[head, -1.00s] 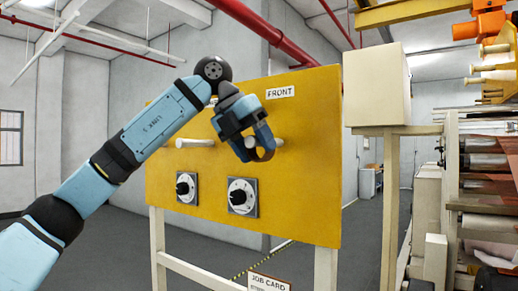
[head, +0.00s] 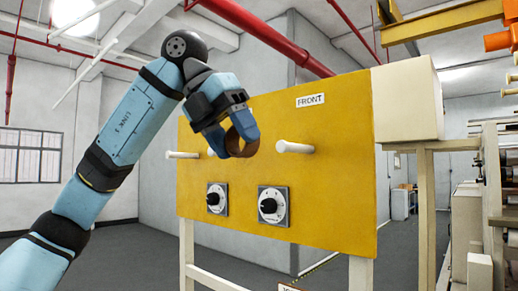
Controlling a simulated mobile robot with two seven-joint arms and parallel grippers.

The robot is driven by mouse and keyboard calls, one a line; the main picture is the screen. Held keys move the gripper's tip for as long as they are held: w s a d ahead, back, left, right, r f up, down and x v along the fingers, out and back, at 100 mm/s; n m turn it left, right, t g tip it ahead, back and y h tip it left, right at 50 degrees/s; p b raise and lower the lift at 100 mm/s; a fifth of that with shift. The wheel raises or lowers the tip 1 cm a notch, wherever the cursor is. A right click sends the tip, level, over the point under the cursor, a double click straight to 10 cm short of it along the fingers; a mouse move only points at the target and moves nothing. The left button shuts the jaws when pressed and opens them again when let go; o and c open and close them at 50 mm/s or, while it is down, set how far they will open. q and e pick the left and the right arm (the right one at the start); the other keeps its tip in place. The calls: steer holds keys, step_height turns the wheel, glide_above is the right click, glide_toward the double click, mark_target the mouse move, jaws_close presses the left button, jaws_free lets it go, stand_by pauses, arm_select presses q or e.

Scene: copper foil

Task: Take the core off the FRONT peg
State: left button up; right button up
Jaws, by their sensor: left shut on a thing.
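My left gripper (head: 240,146) is shut on the core, a brown ring (head: 242,124) seen partly between the blue fingers. It holds the core in the air in front of the yellow board (head: 340,175), left of the front peg. The front peg (head: 295,147) is a pale rod sticking out below the FRONT label (head: 310,100). It is bare along its visible length, and the core is apart from it. My right gripper is not in view.
Another pale peg (head: 183,155) sticks out at the board's left, and a further peg tip (head: 211,152) shows beside my gripper. Two black dials (head: 273,205) sit below. A cream box (head: 408,98) stands on a shelf at right.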

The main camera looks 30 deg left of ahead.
arm_select(q)
steer(key=s+a+r, duration=0.1)
steer(key=s+a, duration=0.1)
steer(key=s, duration=1.6)
steer(key=shift+s+a+p, duration=0.3)
steer(key=shift+p, duration=0.15)
stand_by(0.7)
steer(key=shift+w, duration=0.15)
